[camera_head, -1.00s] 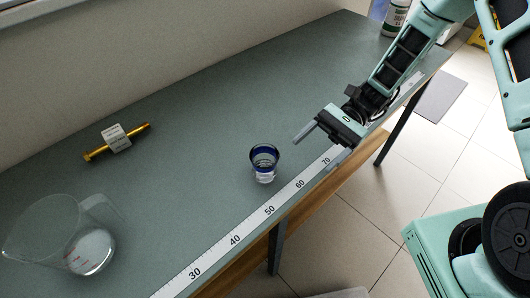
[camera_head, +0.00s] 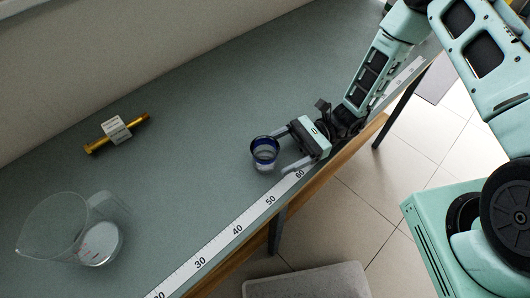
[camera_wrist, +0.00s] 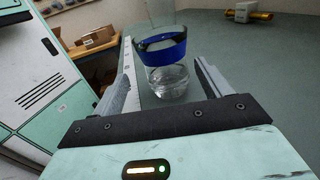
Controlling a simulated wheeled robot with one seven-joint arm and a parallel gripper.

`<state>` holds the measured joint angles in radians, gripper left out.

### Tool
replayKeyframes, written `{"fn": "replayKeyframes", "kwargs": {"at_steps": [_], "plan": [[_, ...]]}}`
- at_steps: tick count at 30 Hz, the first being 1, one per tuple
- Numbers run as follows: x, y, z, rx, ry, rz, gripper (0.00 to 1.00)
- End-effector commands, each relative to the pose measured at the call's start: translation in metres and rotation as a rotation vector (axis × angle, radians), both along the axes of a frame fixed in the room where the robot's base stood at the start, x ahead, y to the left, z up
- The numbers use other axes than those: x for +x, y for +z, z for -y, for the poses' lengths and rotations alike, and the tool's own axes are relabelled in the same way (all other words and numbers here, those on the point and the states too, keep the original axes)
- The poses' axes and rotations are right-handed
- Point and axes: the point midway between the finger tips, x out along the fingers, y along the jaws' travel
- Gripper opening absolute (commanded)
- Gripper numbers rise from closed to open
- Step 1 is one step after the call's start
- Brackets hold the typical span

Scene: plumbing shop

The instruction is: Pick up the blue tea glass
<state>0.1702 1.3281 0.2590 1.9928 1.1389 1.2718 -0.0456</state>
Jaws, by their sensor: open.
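The blue tea glass (camera_head: 265,153) is clear with a blue band near its rim and stands upright on the grey-green bench top (camera_head: 190,120). My gripper (camera_head: 281,154) is open just to the right of the glass, its two fingers pointing at it. In the wrist view the glass (camera_wrist: 165,62) stands ahead, between the lines of the two open fingers (camera_wrist: 163,82). Its base shows between the fingertips. I cannot tell from these views whether a finger touches it.
A clear measuring jug (camera_head: 68,232) stands at the bench's left. A brass bolt-like piece with a white label (camera_head: 117,131) lies behind. A measuring tape strip (camera_head: 237,230) runs along the front edge. A grey padded seat (camera_head: 308,282) is below. The bench behind the glass is clear.

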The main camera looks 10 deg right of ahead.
Motion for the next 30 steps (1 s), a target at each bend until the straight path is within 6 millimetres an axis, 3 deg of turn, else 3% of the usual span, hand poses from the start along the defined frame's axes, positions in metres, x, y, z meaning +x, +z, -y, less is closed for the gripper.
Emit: {"fn": "replayKeyframes", "kwargs": {"at_steps": [7,15,24,25,30], "plan": [[-0.004,0.004,-0.018,0.000,0.002,0.000,0.77],[-0.012,0.008,-0.054,0.000,0.001,-0.001,0.77],[-0.014,0.005,-0.060,-0.001,0.000,0.001,0.77],[-0.014,0.006,-0.060,-0.001,0.000,0.001,0.74],[-0.014,0.006,-0.059,-0.001,0.000,0.001,0.27]]}}
